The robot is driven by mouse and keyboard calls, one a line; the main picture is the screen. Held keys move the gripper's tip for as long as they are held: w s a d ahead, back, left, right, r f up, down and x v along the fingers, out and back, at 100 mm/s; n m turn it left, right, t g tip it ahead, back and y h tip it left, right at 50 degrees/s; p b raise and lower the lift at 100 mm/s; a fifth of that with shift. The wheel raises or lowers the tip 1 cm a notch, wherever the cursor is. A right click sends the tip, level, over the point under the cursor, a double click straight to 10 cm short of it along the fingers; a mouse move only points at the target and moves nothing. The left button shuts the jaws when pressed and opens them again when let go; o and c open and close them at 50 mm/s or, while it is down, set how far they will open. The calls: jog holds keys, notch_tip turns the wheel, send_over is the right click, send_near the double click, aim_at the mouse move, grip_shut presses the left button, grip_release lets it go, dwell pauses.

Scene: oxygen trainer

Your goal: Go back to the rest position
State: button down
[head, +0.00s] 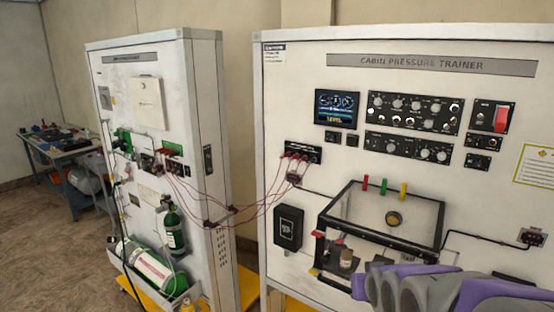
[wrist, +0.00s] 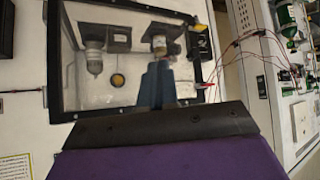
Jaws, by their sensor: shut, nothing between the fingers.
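My gripper shows in the wrist view (wrist: 157,85) with its blue-grey fingers together and nothing between them. It is in front of the clear box with a black frame (wrist: 62,75). In the head view the clear box (head: 435,222) is mounted low on the cabin pressure trainer panel (head: 300,90). My purple and grey arm covers the lower right of the head view, in front of the box's lower edge. The gripper's fingers cannot be made out in the head view.
A second white cabinet (head: 190,85) with green cylinders (head: 172,232) stands to the left. Red cables (head: 262,212) span the gap between the cabinets. A cluttered table (head: 62,150) is at the far left. The floor (head: 50,250) at left is clear.

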jog(key=s+a+f+g+b, duration=0.1)
jog(key=s+a+f+g, duration=0.1)
jog(key=s, duration=0.9)
jog(key=s+a+f+g+b, duration=0.1)
jog(key=s+f+g, duration=0.4)
jog(key=s, duration=0.6)
jog(key=s+a+f+g+b, duration=0.2)
jog(key=s+a+f+g, duration=0.1)
jog(key=s, duration=0.8)
jog(key=shift+f+g+y, duration=0.3)
jog(key=shift+f+g, duration=0.15)
jog(key=shift+g, duration=0.15)
